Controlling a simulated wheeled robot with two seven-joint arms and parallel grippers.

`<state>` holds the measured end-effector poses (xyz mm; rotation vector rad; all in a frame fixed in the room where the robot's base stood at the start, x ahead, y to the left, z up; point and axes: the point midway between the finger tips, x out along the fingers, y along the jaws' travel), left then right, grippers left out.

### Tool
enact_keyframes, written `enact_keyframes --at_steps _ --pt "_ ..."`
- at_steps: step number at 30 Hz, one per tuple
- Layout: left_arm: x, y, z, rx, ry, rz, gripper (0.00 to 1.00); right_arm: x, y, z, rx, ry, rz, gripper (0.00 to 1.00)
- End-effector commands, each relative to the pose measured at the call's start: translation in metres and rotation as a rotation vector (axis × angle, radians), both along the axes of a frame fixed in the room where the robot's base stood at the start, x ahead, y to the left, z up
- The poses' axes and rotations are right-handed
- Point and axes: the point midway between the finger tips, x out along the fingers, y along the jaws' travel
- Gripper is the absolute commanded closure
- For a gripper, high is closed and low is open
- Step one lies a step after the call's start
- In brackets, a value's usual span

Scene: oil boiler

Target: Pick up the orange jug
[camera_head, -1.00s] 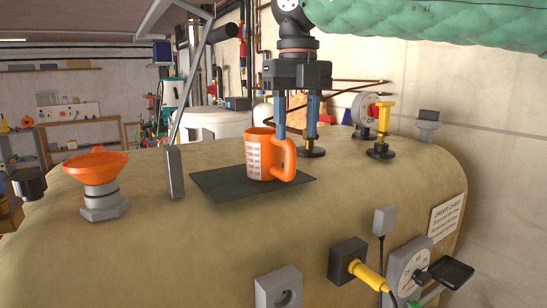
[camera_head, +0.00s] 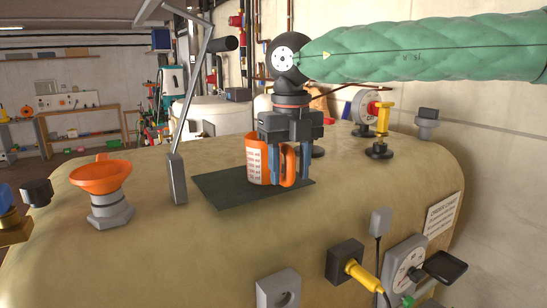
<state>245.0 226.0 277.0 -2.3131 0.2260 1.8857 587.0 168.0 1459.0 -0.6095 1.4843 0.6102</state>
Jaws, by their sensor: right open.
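The orange jug (camera_head: 257,160) stands upright on a dark mat (camera_head: 225,190) on top of the beige tank. White volume markings show on its front, and its handle is on the right. My right gripper (camera_head: 289,172) points straight down at the handle, with its blue fingers on either side of it. The fingers are open and partly cover the handle and the jug's right side. I cannot tell whether they touch it. My left gripper is not in view.
An orange funnel (camera_head: 101,178) on a grey fitting and a grey lever (camera_head: 178,178) stand left of the mat. A yellow-handled valve (camera_head: 382,130) is to the right behind. A yellow plug and socket (camera_head: 346,262) are on the tank's front. The tank top before the mat is clear.

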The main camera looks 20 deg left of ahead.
Motion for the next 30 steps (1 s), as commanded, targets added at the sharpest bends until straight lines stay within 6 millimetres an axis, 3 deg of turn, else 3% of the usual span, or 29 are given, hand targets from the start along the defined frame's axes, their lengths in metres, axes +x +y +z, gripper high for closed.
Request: enact_keyframes --at_steps 9,16,17,30 --pt "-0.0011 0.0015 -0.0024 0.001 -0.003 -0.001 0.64 0.0000 -0.0001 -0.0032 0.000 0.000 0.000 0.55" --pt "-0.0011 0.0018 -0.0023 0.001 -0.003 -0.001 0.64 0.0000 -0.0001 -0.0030 0.000 0.000 0.000 0.98" --pt "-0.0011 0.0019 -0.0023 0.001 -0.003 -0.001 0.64 -0.0001 -0.0001 -0.0029 0.000 0.000 0.000 1.00" --pt "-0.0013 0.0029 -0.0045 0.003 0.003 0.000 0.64 0.0001 0.0001 -0.0006 0.001 -0.001 0.000 1.00"
